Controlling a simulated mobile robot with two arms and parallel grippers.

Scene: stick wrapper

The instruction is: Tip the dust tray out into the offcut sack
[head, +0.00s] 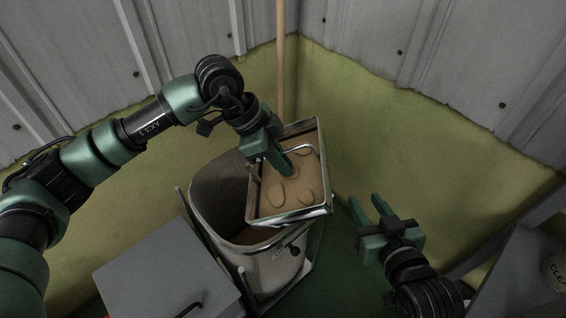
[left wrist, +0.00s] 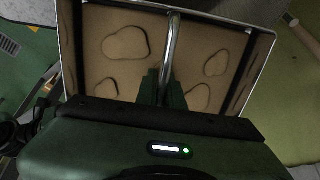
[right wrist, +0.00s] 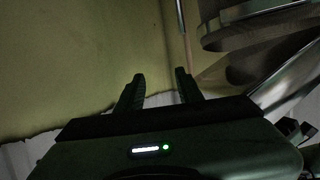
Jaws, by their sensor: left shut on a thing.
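The dust tray (head: 309,160) is a metal-rimmed tray with a brown inside and several rounded brown patches that look like dust. My left gripper (head: 287,168) is shut on the tray's metal bar handle, which also shows in the left wrist view (left wrist: 171,40). The tray is held tilted above the right part of the offcut sack (head: 222,190), a pale open-topped sack in a frame. The tray hides part of the sack's mouth. My right gripper (head: 370,215) is open and empty, right of the sack. In the right wrist view its fingers (right wrist: 160,90) are apart with nothing between them.
A grey box-like unit (head: 165,270) stands left of the sack. A wooden pole (head: 281,60) stands in the corner behind the tray. Yellow-green lower walls close in the back and right. A dark surface with a labelled container (head: 555,270) is at the far right.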

